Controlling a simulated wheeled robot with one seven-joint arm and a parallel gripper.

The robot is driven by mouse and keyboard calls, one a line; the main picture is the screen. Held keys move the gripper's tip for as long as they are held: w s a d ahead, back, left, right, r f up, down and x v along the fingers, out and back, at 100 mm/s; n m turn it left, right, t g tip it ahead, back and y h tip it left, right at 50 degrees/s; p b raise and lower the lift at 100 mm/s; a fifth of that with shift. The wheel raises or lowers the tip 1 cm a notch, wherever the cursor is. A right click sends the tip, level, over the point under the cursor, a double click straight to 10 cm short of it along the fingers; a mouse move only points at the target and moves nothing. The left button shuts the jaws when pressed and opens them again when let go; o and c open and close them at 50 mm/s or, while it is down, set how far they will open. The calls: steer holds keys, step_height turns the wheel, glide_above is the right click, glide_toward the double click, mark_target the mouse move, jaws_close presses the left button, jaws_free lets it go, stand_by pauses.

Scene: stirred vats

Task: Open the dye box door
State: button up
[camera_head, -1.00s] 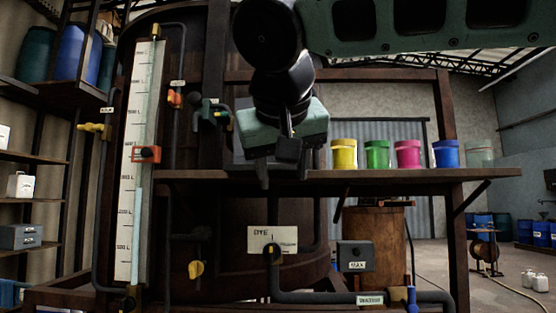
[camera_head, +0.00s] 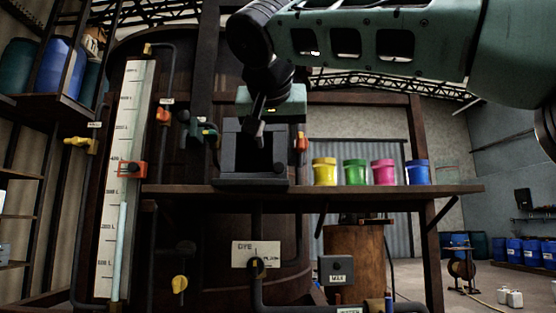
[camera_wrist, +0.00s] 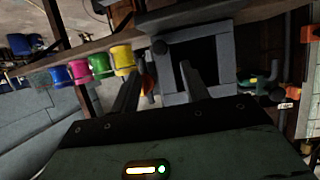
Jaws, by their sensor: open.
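The dye box (camera_head: 228,158) is a grey box on the wooden shelf, in front of the large dark vat. Its front shows a dark square inside a grey frame, with a flat grey ledge below and a small dark block at lower right. I cannot clearly tell a separate door panel or how far it stands open. My gripper (camera_head: 258,138) hangs at the upper front of the box, its fingers overlapping the dark square in view. In the wrist view the box (camera_wrist: 226,55) lies beyond my two spread, empty fingers (camera_wrist: 162,72). Contact cannot be told.
Yellow (camera_head: 324,172), green (camera_head: 355,173), pink (camera_head: 384,173) and blue (camera_head: 417,173) buckets stand on the shelf (camera_head: 400,191) right of the box. An orange-handled valve (camera_head: 301,143) is close to its right side. Pipes and a white level gauge (camera_head: 126,180) stand left.

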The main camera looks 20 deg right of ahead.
mark_target(279, 165)
steer(key=p+x, duration=0.2)
steer(key=x, duration=0.7)
steer(key=shift+s, duration=0.1)
jaws_close()
